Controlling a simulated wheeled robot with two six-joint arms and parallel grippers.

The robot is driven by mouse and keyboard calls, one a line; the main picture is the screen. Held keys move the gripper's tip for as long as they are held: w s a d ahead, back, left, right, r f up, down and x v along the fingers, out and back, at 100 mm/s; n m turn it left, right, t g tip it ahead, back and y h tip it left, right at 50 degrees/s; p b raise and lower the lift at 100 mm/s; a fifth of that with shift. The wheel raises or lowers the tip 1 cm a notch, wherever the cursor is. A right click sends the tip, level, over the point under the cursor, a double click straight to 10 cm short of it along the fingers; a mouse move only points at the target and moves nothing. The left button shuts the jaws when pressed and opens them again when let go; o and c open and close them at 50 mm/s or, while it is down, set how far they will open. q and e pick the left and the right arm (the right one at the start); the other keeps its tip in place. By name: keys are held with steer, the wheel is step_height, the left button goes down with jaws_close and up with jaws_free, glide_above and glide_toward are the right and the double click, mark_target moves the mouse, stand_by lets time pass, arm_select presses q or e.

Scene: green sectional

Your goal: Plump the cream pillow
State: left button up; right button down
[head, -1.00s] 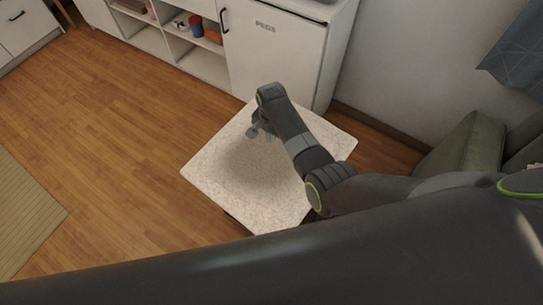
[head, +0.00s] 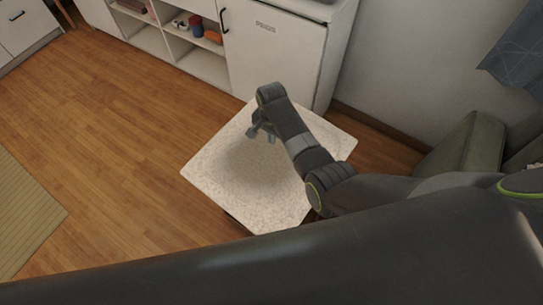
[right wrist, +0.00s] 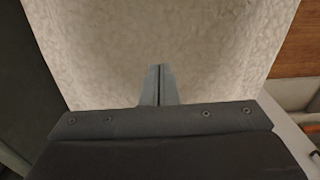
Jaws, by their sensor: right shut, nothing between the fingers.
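In the right wrist view the gripper (right wrist: 158,68) is shut and empty, with the mottled cream surface (right wrist: 110,45) filling most of the background. Whether the fingertips touch it is unclear. My left gripper is out of view.
A white cabinet with open shelves (head: 200,62) and a closed door (head: 268,62) stands behind the cream square. A green sofa part (head: 465,145) is at the right by the wall. Wood floor (head: 110,135) is clear at left, with a beige rug (head: 25,215).

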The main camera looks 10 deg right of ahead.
steer(key=shift+f, duration=0.1)
steer(key=shift+f+b, duration=0.6)
steer(key=shift+f, duration=0.15)
steer(key=shift+s+f, duration=0.1)
steer(key=shift+f, duration=0.05)
stand_by(0.9)
steer(key=shift+r+p, duration=0.95)
steer(key=shift+p, duration=0.3)
steer(key=shift+f, duration=0.25)
steer(key=shift+f+b, duration=0.6)
steer(key=shift+b, duration=0.05)
